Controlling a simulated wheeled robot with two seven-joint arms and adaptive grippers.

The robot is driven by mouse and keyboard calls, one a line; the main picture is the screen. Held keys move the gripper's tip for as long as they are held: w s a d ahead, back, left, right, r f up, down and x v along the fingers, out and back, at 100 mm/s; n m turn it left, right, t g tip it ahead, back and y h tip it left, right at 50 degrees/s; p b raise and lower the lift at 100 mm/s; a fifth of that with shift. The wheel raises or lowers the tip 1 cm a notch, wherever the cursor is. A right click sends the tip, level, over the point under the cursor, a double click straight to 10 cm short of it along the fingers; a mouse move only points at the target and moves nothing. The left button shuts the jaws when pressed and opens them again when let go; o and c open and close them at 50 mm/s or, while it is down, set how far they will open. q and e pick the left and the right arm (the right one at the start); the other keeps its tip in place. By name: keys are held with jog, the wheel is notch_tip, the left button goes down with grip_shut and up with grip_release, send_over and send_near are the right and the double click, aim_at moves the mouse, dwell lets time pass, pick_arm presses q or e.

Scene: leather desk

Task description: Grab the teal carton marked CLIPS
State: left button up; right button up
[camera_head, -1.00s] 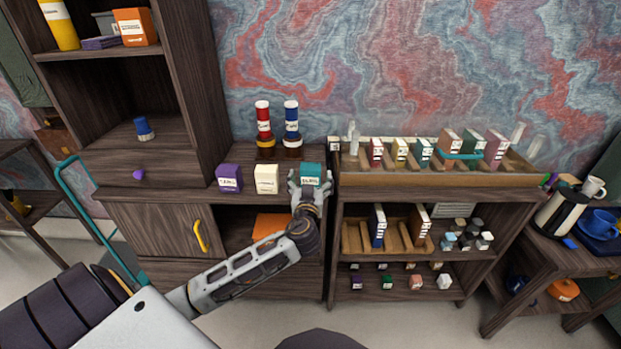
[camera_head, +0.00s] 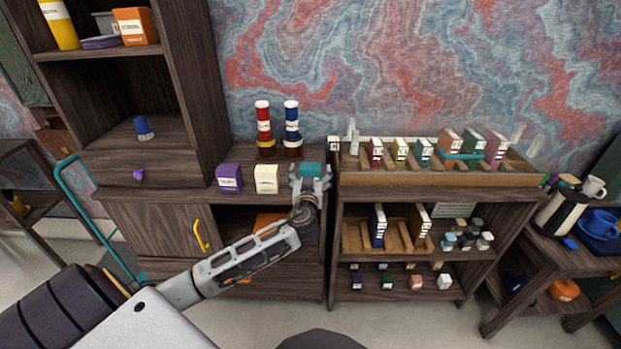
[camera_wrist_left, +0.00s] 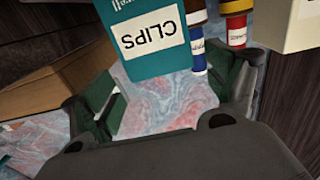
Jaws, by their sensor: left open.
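The teal carton (camera_head: 311,170) stands on the desk's upper surface, to the right of a cream carton. In the left wrist view the teal carton (camera_wrist_left: 150,40) shows large, with a white CLIPS label that appears upside down. My left gripper (camera_head: 310,181) is open, right in front of the carton, and hides its lower front in the head view. In the left wrist view the spread fingers of my left gripper (camera_wrist_left: 174,98) are on either side of the space before the carton, and nothing is between them. My right gripper is not in view.
The cream carton (camera_head: 266,179) and a purple carton (camera_head: 229,177) stand left of the teal one. Red (camera_head: 264,127) and blue (camera_head: 292,127) bottle stacks stand behind. A wooden rack (camera_head: 440,179) with several small boxes is close on the right.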

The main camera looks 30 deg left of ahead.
pick_arm(q)
jog(key=shift+x, duration=1.95)
jog(key=shift+a+f, duration=0.15)
jog(key=shift+f, duration=0.05)
jog(key=c, duration=1.2)
